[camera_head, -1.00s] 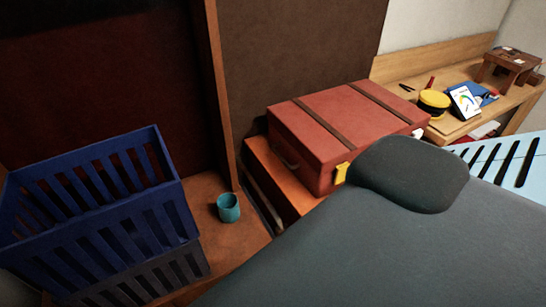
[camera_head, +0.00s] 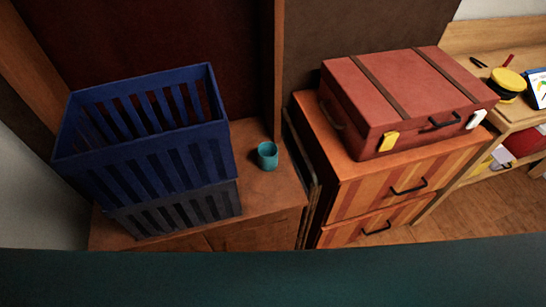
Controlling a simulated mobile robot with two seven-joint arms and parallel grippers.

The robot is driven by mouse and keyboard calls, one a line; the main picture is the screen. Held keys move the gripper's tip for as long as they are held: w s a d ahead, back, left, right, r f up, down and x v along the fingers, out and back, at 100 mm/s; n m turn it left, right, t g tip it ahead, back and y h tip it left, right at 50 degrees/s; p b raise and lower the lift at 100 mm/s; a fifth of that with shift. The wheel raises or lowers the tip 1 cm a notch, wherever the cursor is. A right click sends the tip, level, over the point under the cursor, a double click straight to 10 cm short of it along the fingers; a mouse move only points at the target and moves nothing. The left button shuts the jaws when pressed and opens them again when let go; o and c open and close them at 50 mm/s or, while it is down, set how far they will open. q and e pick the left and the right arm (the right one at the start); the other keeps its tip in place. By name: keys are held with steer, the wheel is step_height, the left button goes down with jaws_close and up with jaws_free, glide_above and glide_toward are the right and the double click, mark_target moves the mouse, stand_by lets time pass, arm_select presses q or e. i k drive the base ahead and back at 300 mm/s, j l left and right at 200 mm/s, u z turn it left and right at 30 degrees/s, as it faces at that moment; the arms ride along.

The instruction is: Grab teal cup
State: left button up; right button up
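The teal cup (camera_head: 268,156) stands upright on a brown wooden cabinet top (camera_head: 266,190), just right of a blue slatted crate. Its open rim faces up and nothing touches it from above. Neither of my grippers shows in the head view, so where they are relative to the cup cannot be seen.
The blue crate (camera_head: 150,150) sits on a grey crate (camera_head: 180,214) left of the cup. A red suitcase (camera_head: 400,95) lies on a striped drawer unit (camera_head: 385,190) to the right. A dark teal surface (camera_head: 280,278) spans the near edge. A wooden upright (camera_head: 272,70) stands behind the cup.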

mark_target(267, 152)
steer(key=i+l+u, duration=0.2)
steer(key=l, duration=0.85)
steer(key=k+l+u, duration=0.1)
steer(key=l+u, duration=0.15)
steer(key=l, duration=0.75)
steer(key=k+l+u, duration=0.2)
steer(key=l, duration=0.85)
steer(key=i+l, duration=0.05)
steer(key=i, duration=0.05)
